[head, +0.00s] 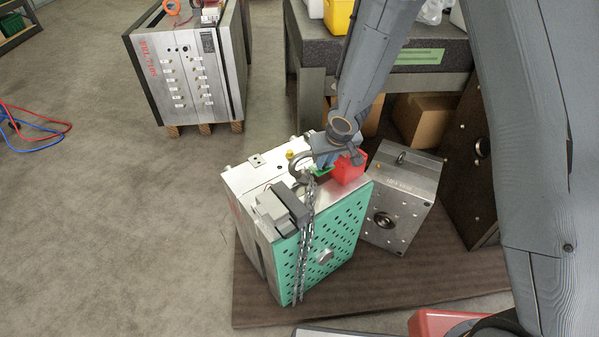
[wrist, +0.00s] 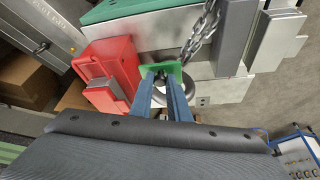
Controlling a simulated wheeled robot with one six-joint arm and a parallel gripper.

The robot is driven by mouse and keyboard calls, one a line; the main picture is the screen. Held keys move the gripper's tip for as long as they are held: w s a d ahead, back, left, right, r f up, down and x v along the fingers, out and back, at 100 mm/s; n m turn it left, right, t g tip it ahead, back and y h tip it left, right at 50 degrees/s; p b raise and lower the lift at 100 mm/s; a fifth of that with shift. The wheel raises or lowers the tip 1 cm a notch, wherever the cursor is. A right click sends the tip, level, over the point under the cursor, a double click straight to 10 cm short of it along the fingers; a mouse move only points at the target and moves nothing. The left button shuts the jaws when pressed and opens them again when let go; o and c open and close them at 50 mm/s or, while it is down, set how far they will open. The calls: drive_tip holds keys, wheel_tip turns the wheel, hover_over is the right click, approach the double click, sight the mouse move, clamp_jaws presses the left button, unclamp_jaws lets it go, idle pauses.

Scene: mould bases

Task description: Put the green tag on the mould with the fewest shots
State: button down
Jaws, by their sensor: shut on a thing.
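My gripper (head: 322,160) is shut on the green tag (head: 320,172), over the top of the mould with the green front plate (head: 335,235). In the wrist view the tag (wrist: 168,69) shows at the fingertips (wrist: 163,80). Just behind it are the mould's lifting ring (wrist: 205,98) and chain (wrist: 203,35). I cannot tell whether the tag touches the mould. A smaller grey mould (head: 408,185) stands right of it. A large mould (head: 172,70) with red lettering stands at the back left. No shot count is readable on any mould.
A red box (head: 349,168) sits on the green-plated mould, close beside my gripper. A grey block (head: 283,208) is on its left. A dark surface plate (head: 425,45) on a stand is behind.

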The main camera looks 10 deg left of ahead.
drive_tip(key=shift+w+a+f, duration=0.2)
drive_tip(key=shift+a, duration=0.05)
drive_tip(key=shift+f+b, duration=0.35)
drive_tip(key=shift+b, duration=0.35)
wheel_tip(320, 180, down, 9)
drive_tip(key=b, duration=1.2)
drive_tip(key=c, duration=2)
unclamp_jaws()
